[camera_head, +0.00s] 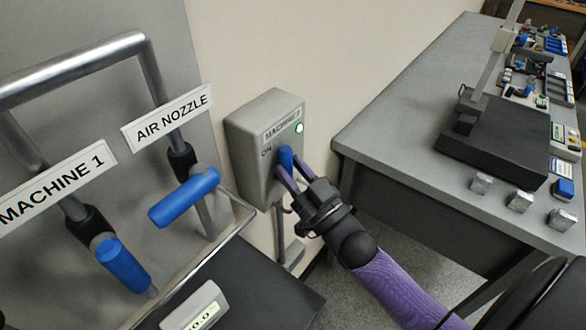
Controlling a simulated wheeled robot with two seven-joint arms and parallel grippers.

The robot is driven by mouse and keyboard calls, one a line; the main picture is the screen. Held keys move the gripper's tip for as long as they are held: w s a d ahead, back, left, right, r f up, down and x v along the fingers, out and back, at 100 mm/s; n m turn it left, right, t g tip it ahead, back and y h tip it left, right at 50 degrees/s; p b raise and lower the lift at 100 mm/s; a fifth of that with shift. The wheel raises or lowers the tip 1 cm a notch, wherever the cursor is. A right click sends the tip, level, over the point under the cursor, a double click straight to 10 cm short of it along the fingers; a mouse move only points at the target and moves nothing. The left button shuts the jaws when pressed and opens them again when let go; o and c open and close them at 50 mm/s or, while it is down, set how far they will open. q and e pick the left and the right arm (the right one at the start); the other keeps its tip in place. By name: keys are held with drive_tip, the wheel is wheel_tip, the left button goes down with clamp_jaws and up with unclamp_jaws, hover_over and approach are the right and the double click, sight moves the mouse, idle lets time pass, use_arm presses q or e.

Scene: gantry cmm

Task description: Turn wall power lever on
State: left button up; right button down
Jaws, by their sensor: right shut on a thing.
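A grey power box (252,150) labelled with a machine name hangs on the beige wall, with "ON" printed on its left and a lit green light (299,128) at its upper right. Its blue lever (287,157) sits at the front right of the box and is partly hidden by my fingers. My right gripper (288,172), on a purple arm, comes in from the lower right and is shut on the blue lever. My left gripper is not in view.
Blue valve handles (184,198) and (123,264) stand at left with "AIR NOZZLE" and "MACHINE 1" signs. A metal rail (80,68) is above them. A grey table (405,90) at right holds a black device (497,140), several metal blocks and tools. Floor shows between.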

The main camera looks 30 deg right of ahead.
drive_tip(key=shift+c, duration=2)
unclamp_jaws()
drive_tip(key=v, duration=1)
